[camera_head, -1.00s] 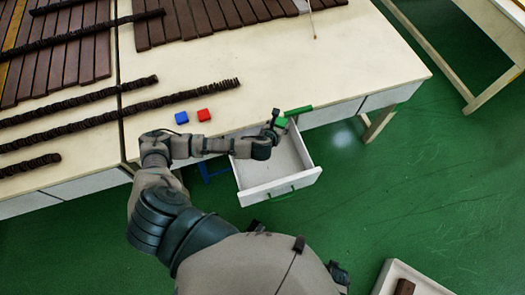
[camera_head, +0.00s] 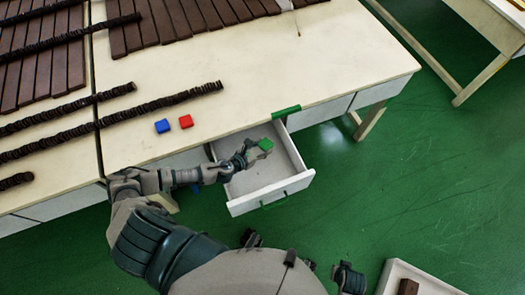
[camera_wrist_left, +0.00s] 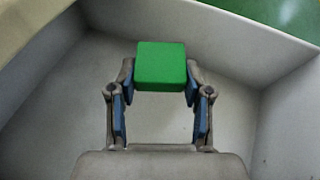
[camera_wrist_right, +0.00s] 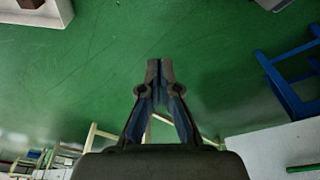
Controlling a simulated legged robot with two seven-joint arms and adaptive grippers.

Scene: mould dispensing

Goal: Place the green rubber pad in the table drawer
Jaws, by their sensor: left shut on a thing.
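The green rubber pad (camera_head: 265,145) is a small square block, held at the tips of my left gripper (camera_head: 254,149). The left wrist view shows the pad (camera_wrist_left: 161,66) between the two fingers of the left gripper (camera_wrist_left: 160,80), with the drawer's grey floor behind it. The table drawer (camera_head: 236,208) is pulled open, with white walls and a green handle on its front. The pad appears over the drawer's inside; its height above the floor is hard to tell. My right gripper (camera_wrist_right: 160,68) shows in the right wrist view with its fingertips together and nothing between them.
Dark brown strips and rows of pieces cover the table's left and back. A white tray (camera_head: 420,275) with a brown piece stands at the lower right.

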